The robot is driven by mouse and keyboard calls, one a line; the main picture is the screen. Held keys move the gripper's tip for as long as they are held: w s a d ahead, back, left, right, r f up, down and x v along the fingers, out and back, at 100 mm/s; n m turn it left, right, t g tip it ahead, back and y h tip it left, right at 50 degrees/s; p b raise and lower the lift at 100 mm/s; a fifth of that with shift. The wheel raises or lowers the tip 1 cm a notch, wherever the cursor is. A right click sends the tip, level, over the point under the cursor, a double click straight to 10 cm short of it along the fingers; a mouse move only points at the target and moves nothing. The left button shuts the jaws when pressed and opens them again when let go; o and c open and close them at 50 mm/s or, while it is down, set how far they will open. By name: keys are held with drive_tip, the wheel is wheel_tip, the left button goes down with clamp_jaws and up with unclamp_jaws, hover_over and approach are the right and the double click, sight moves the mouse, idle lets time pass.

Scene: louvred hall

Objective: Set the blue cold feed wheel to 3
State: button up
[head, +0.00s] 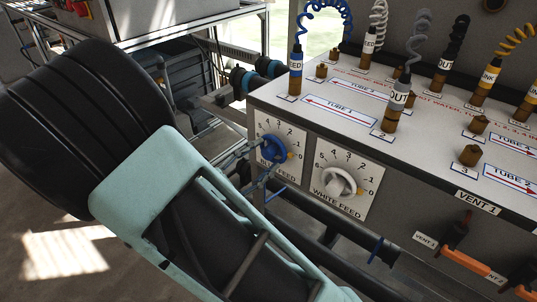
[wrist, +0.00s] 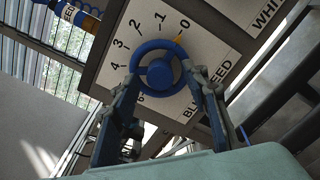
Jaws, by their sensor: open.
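The blue cold feed wheel (head: 273,149) is a round blue handwheel on a white dial plate (head: 293,134) labelled "BLUE FEED", on the front of the bench. In the wrist view the wheel (wrist: 157,45) has a yellow-orange pointer mark (wrist: 179,38) at its rim, beside the 0. The numbers 1, 2, 3 and 4 run around the dial leftward from there. My gripper (head: 261,160) is open at the wheel. In the wrist view its two fingers (wrist: 160,70) lie either side of the wheel; I cannot tell whether they touch it.
A white feed wheel (head: 338,183) on its own dial is close on the right. Orange-handled vent valves (head: 470,262) are lower right. Dark pipes run below the dials, and a metal frame stands behind on the left.

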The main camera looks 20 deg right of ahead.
drive_tip(key=shift+x, duration=1.25)
drive_tip(key=shift+o, duration=1.4)
drive_tip(key=shift+d, duration=0.1)
drive_tip(key=shift+r, duration=0.1)
clamp_jaws()
drive_tip(key=shift+s, duration=0.1)
